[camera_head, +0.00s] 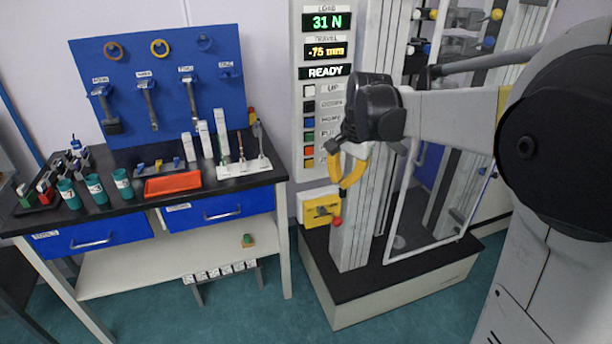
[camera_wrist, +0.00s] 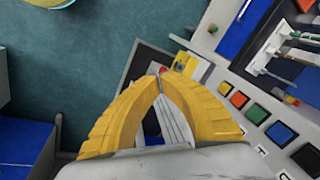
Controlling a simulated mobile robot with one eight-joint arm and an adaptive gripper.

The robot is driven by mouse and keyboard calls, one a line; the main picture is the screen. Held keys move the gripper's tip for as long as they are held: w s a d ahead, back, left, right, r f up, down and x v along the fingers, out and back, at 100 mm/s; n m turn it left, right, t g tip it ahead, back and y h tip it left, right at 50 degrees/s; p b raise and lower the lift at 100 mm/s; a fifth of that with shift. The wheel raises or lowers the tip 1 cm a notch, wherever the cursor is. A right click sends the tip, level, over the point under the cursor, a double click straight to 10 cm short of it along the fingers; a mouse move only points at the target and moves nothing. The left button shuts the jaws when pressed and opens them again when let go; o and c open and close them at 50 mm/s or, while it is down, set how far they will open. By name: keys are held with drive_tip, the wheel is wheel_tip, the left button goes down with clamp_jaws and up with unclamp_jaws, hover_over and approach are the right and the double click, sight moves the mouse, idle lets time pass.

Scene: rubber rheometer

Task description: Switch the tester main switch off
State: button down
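The tester (camera_head: 355,215) stands at the centre right, with a lit display panel (camera_head: 325,45) reading 31 N, -75 mm and READY. A yellow switch box (camera_head: 318,211) with a red knob (camera_head: 337,221) sits low on its left side. The yellow box also shows in the wrist view (camera_wrist: 199,67), just beyond the fingertips. Its switch position is too small to tell. My gripper (camera_head: 345,185) has yellow fingers and hangs in front of the column, above the box. In the wrist view the fingertips (camera_wrist: 160,78) meet, with nothing visible held between them.
A column of coloured buttons (camera_head: 309,120) runs down the panel just left of my gripper. A framed clear door (camera_head: 430,200) stands at the right. A bench (camera_head: 150,205) with blue drawers, green cups and a red tray is at the left. Floor between bench and tester is clear.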

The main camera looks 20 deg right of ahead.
sight(335, 219)
drive_tip(key=w+d+f+m+g+y+p, duration=0.1)
drive_tip(key=w+d+f+m+p, duration=0.1)
drive_tip(key=w+d+f+m, duration=0.2)
drive_tip(key=w+d+f+m+g+p, duration=0.1)
drive_tip(key=w+d+f+m, duration=0.3)
drive_tip(key=d+f, duration=0.5)
drive_tip(key=shift+w+d+f+g+y+p, duration=0.2)
drive_tip(key=shift+w+d+g+y+p, duration=0.3)
drive_tip(key=shift+w+d, duration=0.6)
drive_tip(key=shift+a, duration=0.1)
drive_tip(key=a+b+x, duration=0.1)
drive_tip(key=b+x, duration=0.1)
drive_tip(key=x, duration=0.4)
drive_tip(key=a+b+x, duration=0.1)
drive_tip(key=b+x, duration=0.1)
drive_tip(key=x, duration=0.4)
drive_tip(key=shift+w+a+b, duration=0.25)
drive_tip(key=shift+a+b, duration=0.1)
drive_tip(key=shift+a, duration=0.1)
